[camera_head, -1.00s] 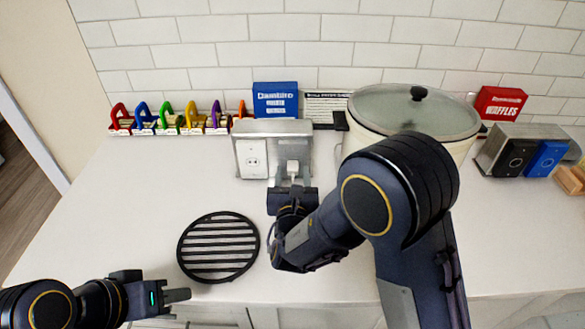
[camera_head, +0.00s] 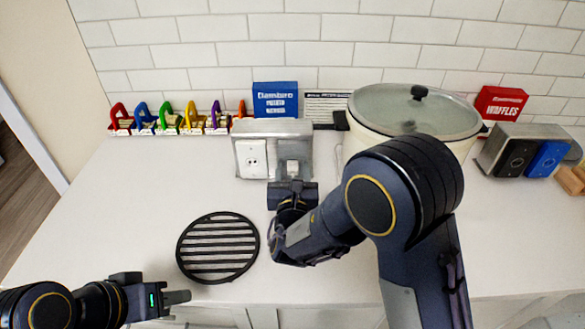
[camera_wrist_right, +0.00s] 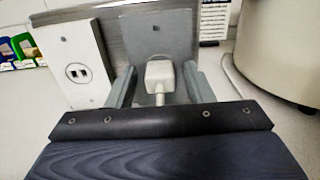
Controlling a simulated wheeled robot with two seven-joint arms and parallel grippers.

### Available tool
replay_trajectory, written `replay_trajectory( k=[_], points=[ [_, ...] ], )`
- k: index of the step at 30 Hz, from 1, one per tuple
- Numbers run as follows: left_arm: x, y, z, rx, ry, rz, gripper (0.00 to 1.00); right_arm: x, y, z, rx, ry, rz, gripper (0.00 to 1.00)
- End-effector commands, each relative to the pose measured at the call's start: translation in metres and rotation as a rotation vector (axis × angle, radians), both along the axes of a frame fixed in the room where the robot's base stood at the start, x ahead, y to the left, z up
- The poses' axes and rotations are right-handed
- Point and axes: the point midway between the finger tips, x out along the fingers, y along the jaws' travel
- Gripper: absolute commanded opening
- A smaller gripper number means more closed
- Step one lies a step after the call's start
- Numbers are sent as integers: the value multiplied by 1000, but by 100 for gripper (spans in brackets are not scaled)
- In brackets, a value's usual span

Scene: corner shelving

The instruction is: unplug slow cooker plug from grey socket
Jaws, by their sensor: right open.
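The slow cooker (camera_head: 412,110) is a cream pot with a clear lid at the back right. The socket block (camera_head: 275,128) has a white outlet face (camera_head: 252,158) on its left and a grey socket plate (camera_wrist_right: 160,38) on its right. A white plug (camera_wrist_right: 160,77) with its cord sits against the grey plate in the right wrist view. My right gripper (camera_wrist_right: 157,85) is open, with one finger on each side of the plug and a visible gap to both. My left gripper (camera_head: 178,297) is at the counter's front left, away from the socket; its jaw gap is unclear.
A round black grate (camera_head: 218,247) lies in front of the socket block. Coloured clips (camera_head: 170,120), a blue box (camera_head: 275,100), a red waffles box (camera_head: 500,102) and a toaster (camera_head: 515,150) line the wall.

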Motion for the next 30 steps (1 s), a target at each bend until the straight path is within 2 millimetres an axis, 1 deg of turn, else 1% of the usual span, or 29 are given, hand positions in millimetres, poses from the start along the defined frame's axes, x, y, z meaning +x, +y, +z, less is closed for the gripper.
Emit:
replay_trajectory(
  k=[3, 18, 30],
  points=[
    [0, 0, -4, 0, 0, 0, 36, 0, 0, -1, 1, 0, 0, 47],
    [0, 0, -3, 0, 0, 0, 36, 0, 0, 0, -1, 0, 0, 47],
    [0, 0, -9, 0, 0, 0, 36, 0, 0, 0, -1, 0, 0, 47]
  ],
)
